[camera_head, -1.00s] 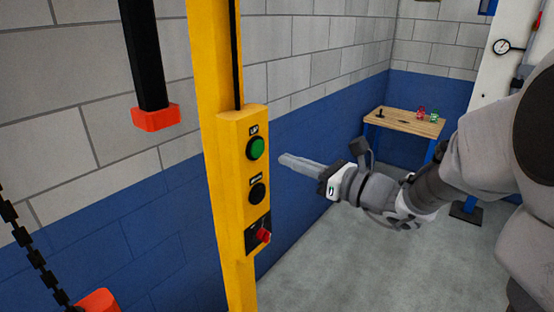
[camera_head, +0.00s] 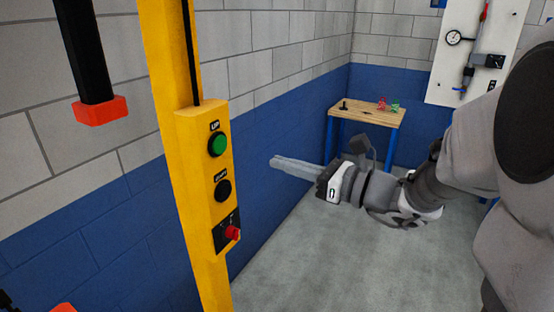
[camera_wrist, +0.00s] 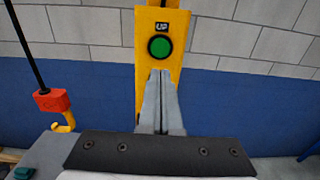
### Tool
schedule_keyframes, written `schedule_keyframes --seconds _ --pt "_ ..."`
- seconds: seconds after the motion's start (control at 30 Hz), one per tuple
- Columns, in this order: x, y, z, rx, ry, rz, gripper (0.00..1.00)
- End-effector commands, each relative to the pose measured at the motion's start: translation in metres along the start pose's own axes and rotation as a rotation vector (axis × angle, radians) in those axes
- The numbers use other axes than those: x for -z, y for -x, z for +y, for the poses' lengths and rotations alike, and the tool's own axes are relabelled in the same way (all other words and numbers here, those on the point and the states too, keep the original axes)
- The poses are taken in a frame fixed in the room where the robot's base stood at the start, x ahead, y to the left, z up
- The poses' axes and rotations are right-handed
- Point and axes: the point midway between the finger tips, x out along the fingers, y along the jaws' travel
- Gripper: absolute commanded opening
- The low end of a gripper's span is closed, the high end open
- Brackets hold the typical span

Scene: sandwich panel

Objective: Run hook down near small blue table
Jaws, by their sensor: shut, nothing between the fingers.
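A yellow control panel (camera_head: 200,190) on a yellow post carries a green UP button (camera_head: 218,144), a black button (camera_head: 223,190) marked DOWN below it, and a red switch (camera_head: 232,233) at the bottom. My gripper (camera_head: 275,163) is shut and empty, pointing left, to the right of the panel in the head view. In the wrist view, my fingers (camera_wrist: 160,78) overlap the panel just below the green UP button (camera_wrist: 159,47) and hide its lower part. A yellow hook (camera_wrist: 63,122) hangs under a red block at the left. The small blue table (camera_head: 370,113) stands at the back.
A black bar with a red end (camera_head: 101,110) hangs at upper left. The table has a wooden top and blue legs, with small red and green items on it. A white board with a gauge (camera_head: 453,38) is at back right. Grey floor (camera_head: 330,265) is clear.

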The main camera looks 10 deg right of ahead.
Motion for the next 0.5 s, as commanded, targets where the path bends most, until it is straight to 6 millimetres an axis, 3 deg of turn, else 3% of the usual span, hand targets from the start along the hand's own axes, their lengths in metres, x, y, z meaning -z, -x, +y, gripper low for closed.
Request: schedule_keyframes --seconds 0.27,0.37,0.5 --pt "0.004 0.0 0.0 -0.001 0.0 0.0 0.0" --pt "0.018 0.001 -0.001 -0.002 -0.001 -0.001 0.0" --pt "0.052 0.003 -0.002 -0.007 -0.003 -0.004 0.0"
